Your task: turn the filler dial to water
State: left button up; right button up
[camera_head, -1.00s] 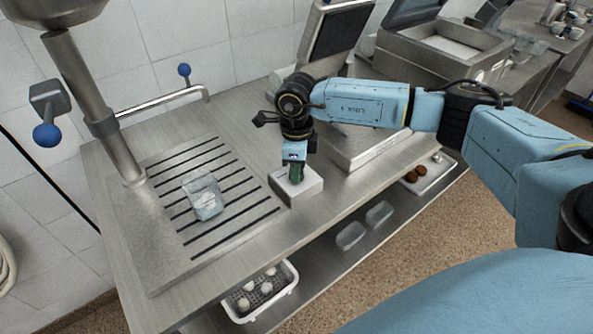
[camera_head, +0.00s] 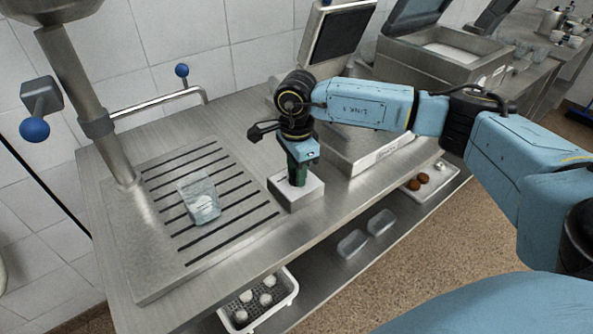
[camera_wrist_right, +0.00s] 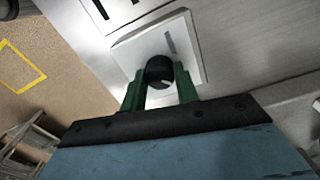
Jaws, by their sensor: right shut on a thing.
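The filler dial is a black round knob (camera_wrist_right: 159,71) on a white box (camera_head: 296,190) at the counter's front edge, right of the slotted drain area. My right gripper (camera_head: 298,180) reaches down onto the box from above. In the right wrist view its green fingers (camera_wrist_right: 160,88) stand on either side of the knob and are shut on it. A dark mark shows on the white face (camera_wrist_right: 199,48) beside the knob. The fingers hide the knob in the head view. My left gripper is not in view.
A clear container (camera_head: 199,198) with pale contents stands on the slotted drain grate (camera_head: 232,215). A spout pipe (camera_head: 160,101) and blue-knobbed levers are at the back left. A white perforated basket (camera_head: 287,297) sits on the shelf below, with clear containers (camera_head: 352,243) nearby.

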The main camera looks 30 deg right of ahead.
dwell(0.3)
jog(key=o, duration=1)
jog(key=shift+c, duration=0.2)
notch_tip(320, 180, up, 14)
jog(key=shift+f, duration=0.25)
